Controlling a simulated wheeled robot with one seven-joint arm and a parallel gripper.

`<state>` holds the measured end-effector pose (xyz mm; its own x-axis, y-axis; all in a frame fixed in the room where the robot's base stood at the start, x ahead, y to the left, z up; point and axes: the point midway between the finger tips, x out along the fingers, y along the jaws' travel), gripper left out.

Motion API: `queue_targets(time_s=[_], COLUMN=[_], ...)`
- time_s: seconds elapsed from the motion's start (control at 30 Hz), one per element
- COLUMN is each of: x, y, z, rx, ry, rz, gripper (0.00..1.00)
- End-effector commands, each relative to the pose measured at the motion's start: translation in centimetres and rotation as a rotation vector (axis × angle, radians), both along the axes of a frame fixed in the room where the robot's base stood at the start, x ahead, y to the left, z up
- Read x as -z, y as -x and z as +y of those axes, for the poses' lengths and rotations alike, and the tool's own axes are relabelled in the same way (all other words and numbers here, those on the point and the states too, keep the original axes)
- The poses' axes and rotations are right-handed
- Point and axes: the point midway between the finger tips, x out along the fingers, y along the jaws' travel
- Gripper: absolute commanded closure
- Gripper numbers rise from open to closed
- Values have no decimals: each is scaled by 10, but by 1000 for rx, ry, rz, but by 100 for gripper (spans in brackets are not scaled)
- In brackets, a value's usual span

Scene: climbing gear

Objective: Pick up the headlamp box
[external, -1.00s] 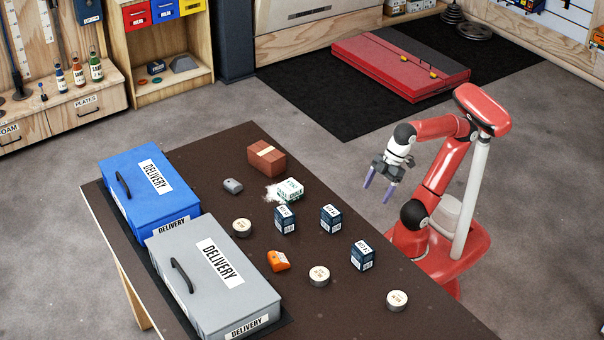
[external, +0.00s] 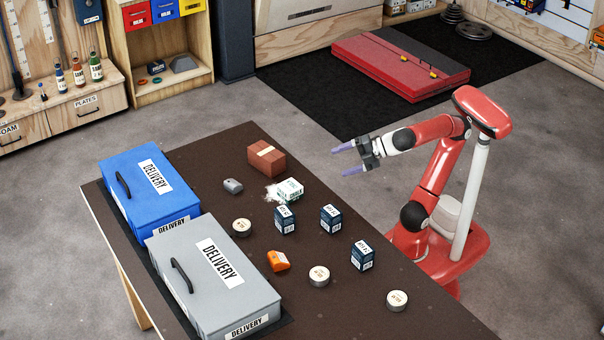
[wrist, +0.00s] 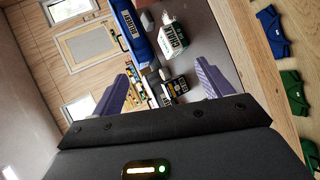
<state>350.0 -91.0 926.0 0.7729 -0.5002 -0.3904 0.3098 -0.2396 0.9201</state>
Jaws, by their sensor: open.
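Three small dark blue boxes with white labels stand on the brown table: one at left (external: 284,220), one in the middle (external: 331,219) and one nearer the front right (external: 362,256). Their print is too small to tell which is the headlamp box. My gripper (external: 346,159) is open and empty, held in the air right of the brown-red box, above and beyond the dark boxes. In the wrist view, a dark box (wrist: 176,87) shows between the open fingers (wrist: 163,78), some way off.
A blue delivery case (external: 150,193) and a grey one (external: 212,275) fill the table's left side. A torn white-green box (external: 290,189), brown-red box (external: 267,158), grey item (external: 233,186), orange item (external: 278,261) and round tins (external: 319,276) lie around the boxes.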

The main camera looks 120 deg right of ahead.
Motion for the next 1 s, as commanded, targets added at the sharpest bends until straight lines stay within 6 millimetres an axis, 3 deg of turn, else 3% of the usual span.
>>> queue_targets(time_s=[0.1, 0.2, 0.37, 0.53, 0.8, 1.0], x=[-10, -13, -2, 22, 60, 71], y=[-21, -34, -42, -42, -43, -52], z=[15, 39, 81, 121, 122, 121], rx=[-221, -387, -598, -783, -787, -781], ry=[468, 824, 1273, 1653, 1656, 1653], rz=[26, 57, 102, 137, 139, 137], gripper=[22, 22, 22, 22, 22, 22])
